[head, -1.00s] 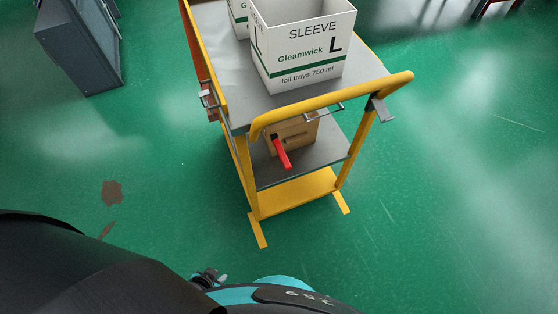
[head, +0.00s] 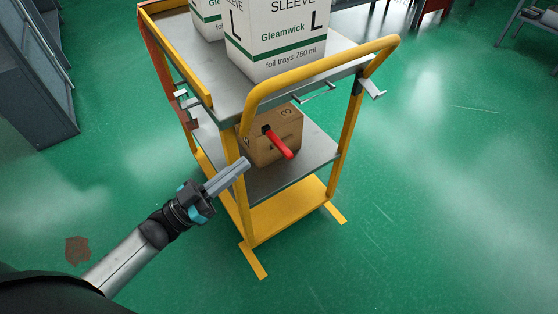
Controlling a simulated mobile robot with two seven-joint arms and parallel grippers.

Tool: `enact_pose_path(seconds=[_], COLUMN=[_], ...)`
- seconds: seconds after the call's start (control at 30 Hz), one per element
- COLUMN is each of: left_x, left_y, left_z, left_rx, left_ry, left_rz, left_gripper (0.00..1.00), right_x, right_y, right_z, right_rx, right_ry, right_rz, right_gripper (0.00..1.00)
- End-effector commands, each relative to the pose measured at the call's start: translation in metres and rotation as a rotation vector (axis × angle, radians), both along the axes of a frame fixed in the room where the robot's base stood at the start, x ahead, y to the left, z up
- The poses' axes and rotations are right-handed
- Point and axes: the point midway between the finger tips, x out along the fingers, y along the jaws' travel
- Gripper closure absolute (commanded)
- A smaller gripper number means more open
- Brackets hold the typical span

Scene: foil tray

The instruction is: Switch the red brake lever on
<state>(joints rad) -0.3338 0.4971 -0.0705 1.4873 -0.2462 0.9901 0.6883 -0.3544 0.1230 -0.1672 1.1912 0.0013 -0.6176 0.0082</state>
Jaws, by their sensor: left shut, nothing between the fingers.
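The red brake lever (head: 280,146) shows in the head view at the near end of the yellow trolley, in front of a brown box on the lower shelf. It slants down to the right, with its upper end at a dark mount. My left gripper (head: 244,164) is shut and empty. Its fingertips are just left of the trolley's near left post in the picture, a short way left of and below the lever. I cannot tell whether they touch the post. My right gripper is not in view.
The yellow trolley (head: 244,208) has a curved push handle (head: 322,66) above the lever. A white carton (head: 285,45) stands on its top shelf, and a brown box (head: 262,150) on the lower one. A grey cabinet (head: 36,90) stands at far left. Green floor is clear on the right.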

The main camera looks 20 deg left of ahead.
Motion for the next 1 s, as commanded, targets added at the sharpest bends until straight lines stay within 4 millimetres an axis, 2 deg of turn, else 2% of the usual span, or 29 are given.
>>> enact_pose_path(seconds=[0.47, 0.63, 0.97, 1.0], left_x=[0.004, 0.023, 0.077, 0.075], left_y=[-0.005, -0.02, -0.062, -0.059], left_z=[0.004, 0.013, 0.037, 0.029], left_rx=[-0.004, -0.003, -0.004, -0.002], left_ry=[-0.007, -0.011, -0.011, -0.003], left_rz=[-0.007, -0.006, -0.006, -0.004], left_gripper=[1.0, 1.0, 1.0, 1.0], right_x=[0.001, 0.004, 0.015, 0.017], right_y=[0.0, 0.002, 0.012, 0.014], right_z=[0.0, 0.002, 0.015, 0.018], right_rx=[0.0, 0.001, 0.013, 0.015], right_ry=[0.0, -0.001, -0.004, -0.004], right_rz=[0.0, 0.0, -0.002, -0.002], right_gripper=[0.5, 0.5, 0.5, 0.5])
